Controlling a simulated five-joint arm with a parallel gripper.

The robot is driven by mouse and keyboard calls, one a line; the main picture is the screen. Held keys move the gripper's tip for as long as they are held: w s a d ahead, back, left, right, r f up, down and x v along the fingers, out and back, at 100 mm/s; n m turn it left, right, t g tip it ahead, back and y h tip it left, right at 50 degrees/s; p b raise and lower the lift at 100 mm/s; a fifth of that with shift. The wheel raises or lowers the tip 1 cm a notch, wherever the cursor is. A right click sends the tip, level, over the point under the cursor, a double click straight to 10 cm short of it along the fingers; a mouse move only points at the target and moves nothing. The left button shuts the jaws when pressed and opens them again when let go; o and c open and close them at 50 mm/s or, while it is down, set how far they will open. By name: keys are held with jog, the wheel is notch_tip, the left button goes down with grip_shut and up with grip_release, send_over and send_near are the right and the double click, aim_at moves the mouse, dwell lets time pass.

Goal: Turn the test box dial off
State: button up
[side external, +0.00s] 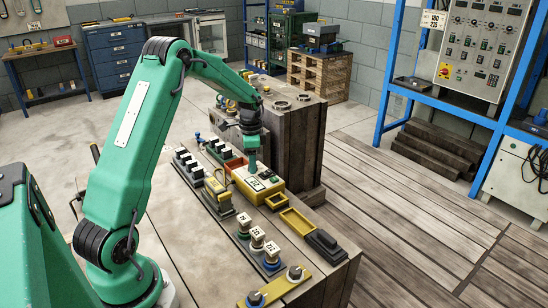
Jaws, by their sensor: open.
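The test box appears to be the yellow box with a pale top panel (268,184) on the wooden bench. A dark display and small green and dark parts show on its panel. The dial itself is too small or hidden to make out, so its setting cannot be told. My gripper (252,168) points down at the back left part of the box, very close above it or touching; I cannot tell which. My gripper is open, and its fingers are hard to separate at this size.
A row of dark blocks (189,166) and a yellow-and-grey part (218,194) lie left of the box. In front are a yellow open tray (297,222), a black block (325,243) and several white-topped knobs (258,237). A wooden block (298,135) stands behind.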

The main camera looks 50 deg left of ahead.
jog(key=c, duration=1)
